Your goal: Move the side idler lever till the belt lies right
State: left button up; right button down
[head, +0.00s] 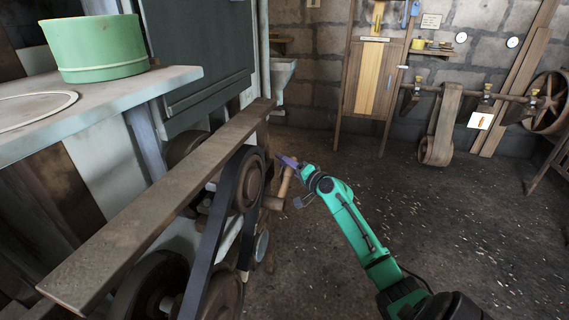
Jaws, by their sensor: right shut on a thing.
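A wooden lever handle (284,184) stands out at the right side of the belt drive. My right gripper (289,167) is shut on it, at its upper part. My green right arm reaches in from the lower right. The dark belt (208,248) runs around the upper wooden pulley (250,185) and down toward the lower pulley (222,299). The idler end of the lever is partly hidden behind the pulleys, and I cannot tell how the belt sits on it. My left gripper is out of view.
A long wooden plank (165,205) runs above the drive on the left. A green tub (95,48) stands on a pale counter (150,83). The floor (430,190) to the right is open. Another belt (444,125) hangs from a shaft at the back wall.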

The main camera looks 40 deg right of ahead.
jog(key=shift+f, duration=0.15)
dwell(0.6)
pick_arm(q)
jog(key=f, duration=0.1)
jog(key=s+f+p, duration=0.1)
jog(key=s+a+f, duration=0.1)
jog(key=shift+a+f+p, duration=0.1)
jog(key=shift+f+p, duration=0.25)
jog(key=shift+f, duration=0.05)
pick_arm(e)
jog(key=f+m, duration=0.1)
jog(key=f+m+g, duration=0.1)
jog(key=f, duration=0.1)
jog(key=shift+w+d+f, duration=0.2)
jog(key=shift+f, duration=0.1)
jog(key=c, duration=0.5)
grip_release()
jog(key=shift+r, duration=0.1)
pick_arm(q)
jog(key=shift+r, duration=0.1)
pick_arm(e)
jog(key=shift+s, duration=0.1)
